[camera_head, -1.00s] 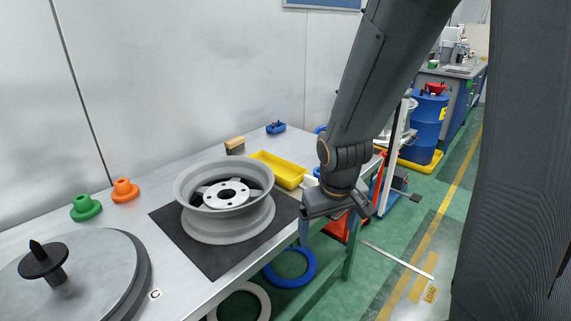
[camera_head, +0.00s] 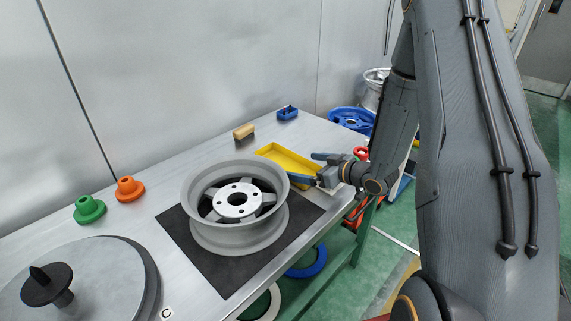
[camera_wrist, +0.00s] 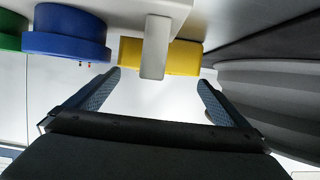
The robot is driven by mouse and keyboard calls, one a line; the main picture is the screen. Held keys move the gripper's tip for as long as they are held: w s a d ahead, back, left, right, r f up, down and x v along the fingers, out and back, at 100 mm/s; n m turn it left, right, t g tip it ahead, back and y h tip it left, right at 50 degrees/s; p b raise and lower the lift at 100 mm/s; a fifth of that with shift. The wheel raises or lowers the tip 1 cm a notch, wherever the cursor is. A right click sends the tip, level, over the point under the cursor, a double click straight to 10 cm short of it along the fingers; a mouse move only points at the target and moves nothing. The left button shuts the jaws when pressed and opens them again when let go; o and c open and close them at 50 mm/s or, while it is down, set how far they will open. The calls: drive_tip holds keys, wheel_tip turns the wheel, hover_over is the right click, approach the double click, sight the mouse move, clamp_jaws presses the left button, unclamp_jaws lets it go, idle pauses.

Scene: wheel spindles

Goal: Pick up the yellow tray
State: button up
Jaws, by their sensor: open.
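The yellow tray (camera_head: 280,153) lies on the grey table behind and right of the wheel; the part of it I see inside is bare. My gripper (camera_head: 302,167) is open at the tray's right end, its fingers spread and pointing left. The nearer finger covers part of the tray's front right. I cannot tell whether it touches. A pale block (camera_wrist: 157,45) hides the tray's middle there.
A grey wheel (camera_head: 237,227) stands on a black mat (camera_head: 204,263) close to the tray. A tan brush (camera_head: 243,131) and a small blue holder (camera_head: 288,113) lie behind. Orange (camera_head: 129,190) and green (camera_head: 90,209) parts stand left. The wall backs the table.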

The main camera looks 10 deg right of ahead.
sight(291, 170)
drive_tip(key=shift+w+r+p+x, duration=0.1)
drive_tip(key=shift+p+x, duration=0.45)
drive_tip(key=shift+x, duration=1.2)
drive_tip(key=shift+w+r+p+x, duration=0.15)
drive_tip(key=shift+p+x, duration=0.35)
drive_tip(key=shift+x, duration=1.25)
drive_tip(key=shift+s+d, duration=0.1)
drive_tip(key=shift+d, duration=0.1)
drive_tip(key=c, duration=1.2)
drive_tip(key=shift+o, duration=0.2)
